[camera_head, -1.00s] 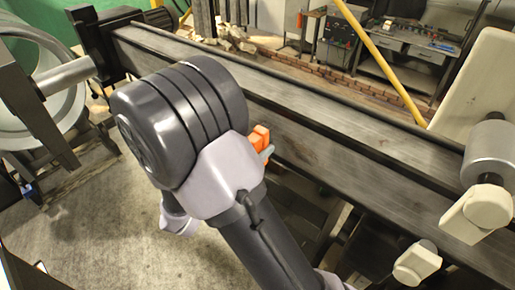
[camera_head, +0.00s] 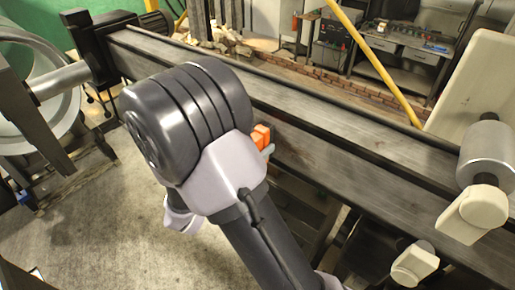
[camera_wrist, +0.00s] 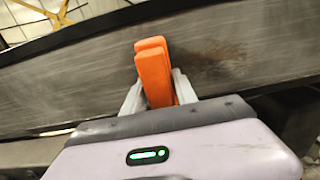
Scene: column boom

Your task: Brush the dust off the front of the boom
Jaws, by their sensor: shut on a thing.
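The boom (camera_head: 335,165) is a long dark grey beam running from upper left to lower right in the head view. Its front face looks streaked and cloudy grey, and it fills the wrist view (camera_wrist: 240,55) behind the gripper. My gripper (camera_wrist: 158,92) is shut on an orange block-like brush (camera_wrist: 153,70), with one pale finger on each side. The brush's far end is against or very close to the boom's face; bristles and contact are hidden. In the head view the brush (camera_head: 261,136) shows past my wrist, which covers part of the boom.
A grey cylinder (camera_head: 488,152) with cream blocks stands at the boom's right end. A large metal ring (camera_head: 45,85) and dark frame are at the left. A yellow pole (camera_head: 375,62) rises behind the boom. Concrete floor (camera_head: 110,225) is open at lower left.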

